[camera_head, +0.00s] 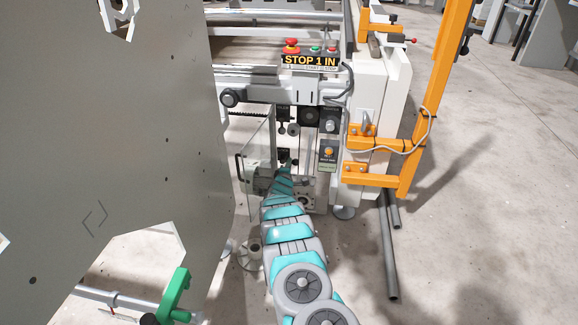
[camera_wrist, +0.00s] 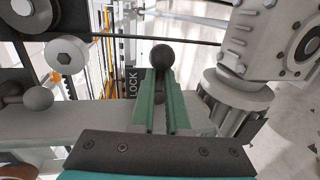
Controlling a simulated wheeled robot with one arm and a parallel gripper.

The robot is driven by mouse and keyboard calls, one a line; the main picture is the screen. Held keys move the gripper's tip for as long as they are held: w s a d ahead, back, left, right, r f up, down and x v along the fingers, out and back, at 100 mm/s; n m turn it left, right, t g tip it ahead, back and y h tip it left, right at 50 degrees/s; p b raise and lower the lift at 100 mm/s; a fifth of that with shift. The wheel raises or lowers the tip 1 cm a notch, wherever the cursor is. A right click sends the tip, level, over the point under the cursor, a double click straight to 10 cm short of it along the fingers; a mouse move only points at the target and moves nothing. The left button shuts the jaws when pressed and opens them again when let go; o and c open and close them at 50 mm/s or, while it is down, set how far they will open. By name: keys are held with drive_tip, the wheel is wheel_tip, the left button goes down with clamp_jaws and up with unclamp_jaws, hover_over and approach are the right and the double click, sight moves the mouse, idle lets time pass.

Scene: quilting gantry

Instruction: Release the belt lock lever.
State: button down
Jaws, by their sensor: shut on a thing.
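In the wrist view, my gripper (camera_wrist: 162,78) has its two green fingers close together, shut on the belt lock lever. The lever's dark ball knob (camera_wrist: 162,56) shows at the fingertips; its shaft is hidden by the fingers. A dark plate marked LOCK (camera_wrist: 131,83) stands just left of the fingers. In the head view, my gripper (camera_head: 287,165) reaches in low at the machine's front end, left of the white end column. The lever cannot be made out there.
A grey motor housing (camera_wrist: 238,92) stands close to the right of my fingers. Another ball-ended handle (camera_wrist: 38,98) and a round bolt (camera_wrist: 66,54) are at the left. In the head view, an orange frame (camera_head: 407,170) is at the right and a large grey panel (camera_head: 110,130) at the left.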

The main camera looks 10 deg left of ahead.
drive_tip(key=shift+a, duration=0.1)
drive_tip(key=c, duration=1.2)
unclamp_jaws()
drive_tip(key=shift+s, duration=0.15)
drive_tip(key=shift+s+a+r, duration=0.1)
drive_tip(key=shift+s+r, duration=0.15)
drive_tip(key=shift+s, duration=0.95)
drive_tip(key=shift+s+r, duration=0.3)
drive_tip(key=shift+s, duration=0.95)
drive_tip(key=shift+s+a+r, duration=0.1)
drive_tip(key=shift+s+r, duration=0.15)
drive_tip(key=shift+s, duration=0.95)
